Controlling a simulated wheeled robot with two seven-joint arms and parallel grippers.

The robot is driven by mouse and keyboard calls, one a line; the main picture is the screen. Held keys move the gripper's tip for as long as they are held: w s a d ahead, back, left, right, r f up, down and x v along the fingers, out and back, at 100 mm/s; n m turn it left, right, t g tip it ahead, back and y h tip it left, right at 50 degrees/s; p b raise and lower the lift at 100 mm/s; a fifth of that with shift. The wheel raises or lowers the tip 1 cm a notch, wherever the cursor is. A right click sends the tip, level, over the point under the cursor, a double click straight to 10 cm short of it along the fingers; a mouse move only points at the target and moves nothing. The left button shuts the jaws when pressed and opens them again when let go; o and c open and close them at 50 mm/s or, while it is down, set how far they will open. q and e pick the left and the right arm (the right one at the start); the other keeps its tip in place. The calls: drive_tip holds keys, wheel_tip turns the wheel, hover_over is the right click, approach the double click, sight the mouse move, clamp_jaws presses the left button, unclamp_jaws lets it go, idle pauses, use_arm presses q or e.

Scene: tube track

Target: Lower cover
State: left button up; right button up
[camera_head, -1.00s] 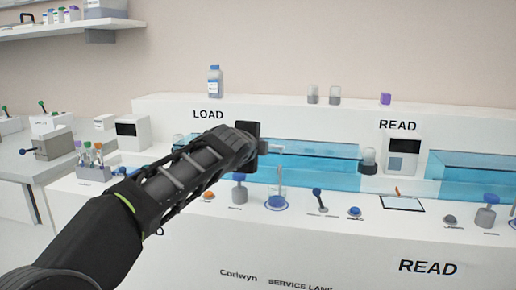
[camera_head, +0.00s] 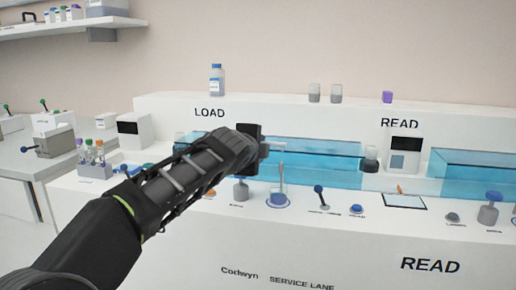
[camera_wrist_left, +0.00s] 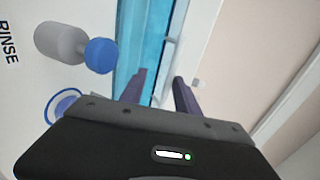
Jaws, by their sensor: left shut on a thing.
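The clear blue cover (camera_head: 325,150) lies along the LOAD section of the white bench, behind its front shelf. My left gripper (camera_head: 263,149) is at the cover's front, left of its middle. It also shows in the left wrist view (camera_wrist_left: 162,86), its two dark fingers shut around a pale bar on the cover's edge. The blue panel (camera_wrist_left: 130,40) runs beside the fingers there. My wrist and forearm hide the cover's left part and most of the grip in the head view. My right gripper is not in view.
A second blue cover (camera_head: 475,168) is at right. A bottle (camera_head: 217,80) stands on the back ledge.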

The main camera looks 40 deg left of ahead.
use_arm(q)
drive_tip(key=shift+s+f, duration=0.15)
drive_tip(key=shift+f, duration=0.3)
drive_tip(key=p+v, duration=0.1)
drive_tip(key=v, duration=0.6)
drive_tip(key=shift+s+d+r, duration=0.2)
drive_tip(key=shift+r, duration=0.25)
